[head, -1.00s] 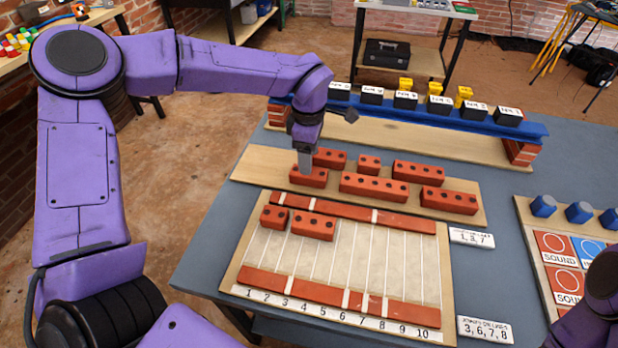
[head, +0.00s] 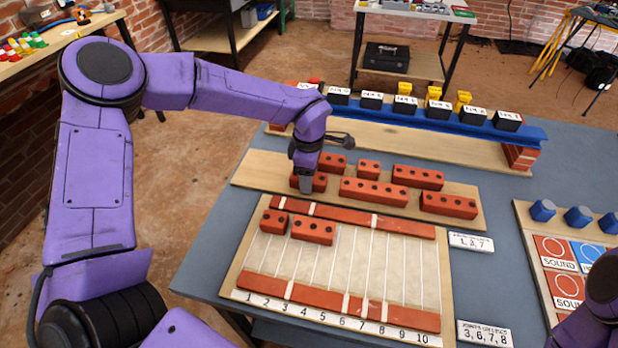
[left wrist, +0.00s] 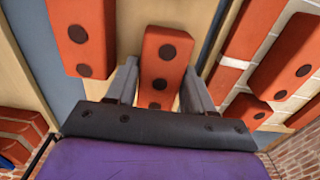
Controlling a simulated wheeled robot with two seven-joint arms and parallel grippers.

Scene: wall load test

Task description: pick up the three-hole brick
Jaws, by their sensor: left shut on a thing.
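The three-hole brick (head: 320,183) is red with dark holes and sits at the left end of the front row on the wooden strip (head: 250,172). My left gripper (head: 306,186) is down over it and hides part of it. In the left wrist view the brick (left wrist: 168,68) lies between the two grey fingers of the gripper (left wrist: 157,92), with three holes showing. The gripper is shut on it. I cannot tell that the brick is clear of the strip. My right gripper is not in view.
Other red bricks stand close by: a long one (head: 374,191) to the right and one behind (head: 333,162). A numbered board (head: 390,265) with two bricks on it lies in front. A blue rail (head: 440,117) with several black blocks runs behind.

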